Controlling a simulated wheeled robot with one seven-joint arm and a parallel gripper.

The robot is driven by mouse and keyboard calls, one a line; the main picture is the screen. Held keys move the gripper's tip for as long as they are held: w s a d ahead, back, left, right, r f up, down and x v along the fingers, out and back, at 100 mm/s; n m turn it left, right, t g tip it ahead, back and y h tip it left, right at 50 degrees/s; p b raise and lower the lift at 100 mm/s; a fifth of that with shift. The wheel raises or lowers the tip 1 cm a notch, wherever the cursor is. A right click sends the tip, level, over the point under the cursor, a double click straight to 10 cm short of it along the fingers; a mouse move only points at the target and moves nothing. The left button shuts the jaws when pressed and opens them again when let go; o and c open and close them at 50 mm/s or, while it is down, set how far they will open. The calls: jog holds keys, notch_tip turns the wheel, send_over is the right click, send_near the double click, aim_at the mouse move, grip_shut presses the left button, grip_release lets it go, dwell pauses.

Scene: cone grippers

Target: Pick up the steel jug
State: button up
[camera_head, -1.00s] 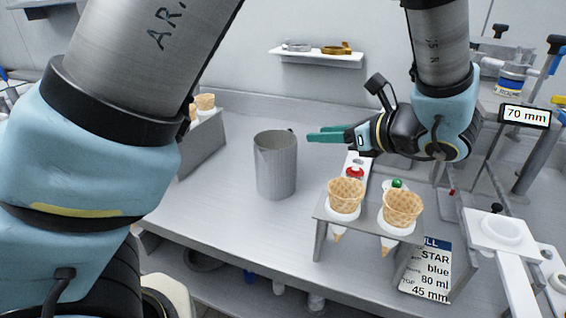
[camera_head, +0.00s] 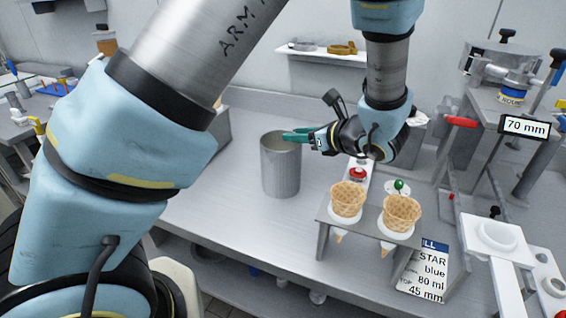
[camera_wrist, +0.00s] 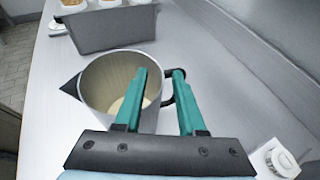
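The steel jug (camera_head: 281,168) stands upright on the steel counter, left of the cone stand. In the wrist view the jug (camera_wrist: 105,78) shows from above, with a pale content at the bottom, a dark pointed spout at left and a dark handle (camera_wrist: 168,101) at right. My gripper (camera_head: 296,134) is at the jug's rim on its handle side. In the wrist view my gripper (camera_wrist: 160,73) is open, its green fingers apart. The left finger overlaps the jug's mouth, the right one the handle. Whether either finger touches is unclear.
A stand with two waffle cones (camera_head: 348,199) is right of the jug, near the front edge. A wall shelf (camera_head: 325,54) hangs behind. The counter in front of the jug is clear.

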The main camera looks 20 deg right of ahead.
grip_shut()
jog(key=shift+s+f, duration=0.1)
dwell(1.2)
